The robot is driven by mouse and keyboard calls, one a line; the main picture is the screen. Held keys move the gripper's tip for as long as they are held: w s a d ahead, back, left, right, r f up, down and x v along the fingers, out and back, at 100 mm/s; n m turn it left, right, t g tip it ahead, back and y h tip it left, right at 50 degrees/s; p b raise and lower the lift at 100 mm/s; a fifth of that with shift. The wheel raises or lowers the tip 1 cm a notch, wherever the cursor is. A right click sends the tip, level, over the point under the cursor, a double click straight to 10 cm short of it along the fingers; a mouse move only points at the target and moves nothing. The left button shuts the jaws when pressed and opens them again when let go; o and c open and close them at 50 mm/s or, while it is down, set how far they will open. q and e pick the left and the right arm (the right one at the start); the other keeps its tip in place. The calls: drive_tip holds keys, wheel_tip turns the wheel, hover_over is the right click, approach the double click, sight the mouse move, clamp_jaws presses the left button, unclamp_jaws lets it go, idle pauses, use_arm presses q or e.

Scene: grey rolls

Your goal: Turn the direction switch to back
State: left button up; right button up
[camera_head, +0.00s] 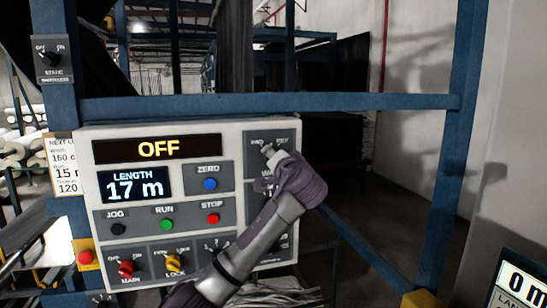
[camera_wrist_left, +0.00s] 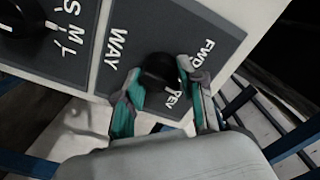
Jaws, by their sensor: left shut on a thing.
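The direction switch, a round black knob marked WAY (camera_wrist_left: 160,70), is on a dark grey plate in the left wrist view. The letters FWD and REV stand beside it. My left gripper (camera_wrist_left: 158,80) has its teal-padded fingers on either side of the knob, shut on it. In the head view my left gripper (camera_head: 270,162) reaches up from below to the upper right of the control panel (camera_head: 230,127) and hides the knob there. My right gripper is not in view.
The panel also has a size selector (camera_wrist_left: 22,20), an OFF display (camera_head: 157,149), a blue ZERO button (camera_head: 209,184), a green RUN button (camera_head: 166,224), a red STOP button (camera_head: 212,219) and a yellow LOCK switch (camera_head: 174,263). Blue frame bars (camera_head: 270,102) surround it.

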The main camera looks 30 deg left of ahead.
use_arm(q)
drive_tip(key=m+p, duration=0.2)
drive_tip(key=m, duration=0.2)
drive_tip(key=shift+r+m, duration=0.1)
drive_tip(key=shift+m, duration=0.2)
drive_tip(key=shift+m+p, duration=1.05)
drive_tip(key=shift+m, duration=0.75)
drive_tip(key=o, duration=1.2)
drive_tip(key=shift+c, duration=0.2)
drive_tip(key=v, duration=1.2)
